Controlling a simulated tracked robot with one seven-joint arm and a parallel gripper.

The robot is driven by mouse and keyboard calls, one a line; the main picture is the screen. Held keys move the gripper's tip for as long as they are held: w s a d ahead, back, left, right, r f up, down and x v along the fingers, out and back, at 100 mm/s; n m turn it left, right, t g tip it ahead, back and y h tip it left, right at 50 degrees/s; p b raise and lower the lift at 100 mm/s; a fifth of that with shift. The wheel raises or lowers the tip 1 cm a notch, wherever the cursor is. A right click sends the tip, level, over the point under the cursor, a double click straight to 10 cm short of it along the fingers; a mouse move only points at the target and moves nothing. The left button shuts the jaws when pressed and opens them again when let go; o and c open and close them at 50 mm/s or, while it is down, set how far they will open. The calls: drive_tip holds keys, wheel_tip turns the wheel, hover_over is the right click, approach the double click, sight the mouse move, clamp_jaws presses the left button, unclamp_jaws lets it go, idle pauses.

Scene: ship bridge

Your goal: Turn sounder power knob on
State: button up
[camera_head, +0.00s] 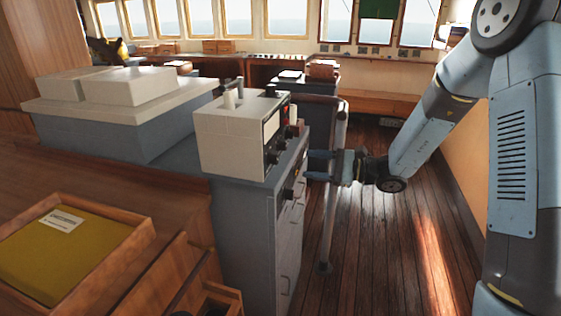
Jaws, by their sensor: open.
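A cream box-shaped instrument (230,140) stands on the grey cabinet, with a dark panel (273,138) facing right. The panel carries a pale window and small dark knobs, seen at a steep angle. More dark knobs (287,193) stick out of the cabinet's upper front edge. I cannot tell which one is the sounder power knob, nor its setting. My gripper (338,165) is open, to the right of the cabinet front and near a grey rail.
A grey metal rail (327,225) stands upright beside the cabinet (243,235). A wooden tray (135,243) with a yellow book (65,255) is at the lower left. Wooden floor (385,240) lies open to the right of the rail, below my arm.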

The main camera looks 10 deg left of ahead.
sight(278, 160)
drive_tip(key=a, duration=0.9)
drive_tip(key=shift+w+a, duration=0.1)
drive_tip(key=shift+a, duration=0.1)
drive_tip(key=c, duration=1.1)
